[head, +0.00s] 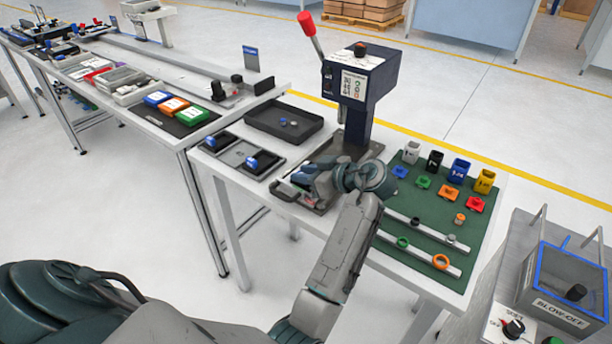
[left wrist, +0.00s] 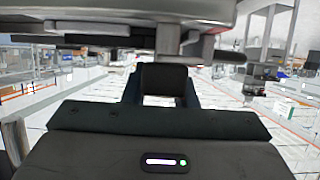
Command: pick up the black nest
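The black nest (head: 434,162) appears to be the small upright black block with a white mark on the green mat. It stands between a white block (head: 411,153) and a blue block (head: 459,170). My left gripper (head: 308,181) is well to the left of it, low in front of the press and apart from the nest. Its fingers are partly hidden by the wrist, so its opening is unclear. The left wrist view shows dark gripper parts (left wrist: 160,120) and the room, without the nest. My right gripper is not in view.
The dark press (head: 358,90) with a red-tipped lever stands behind my left gripper. A yellow block (head: 485,181) and small coloured parts share the green mat (head: 440,205). A black tray (head: 284,122) lies left of the press. Two light rails cross the mat's front.

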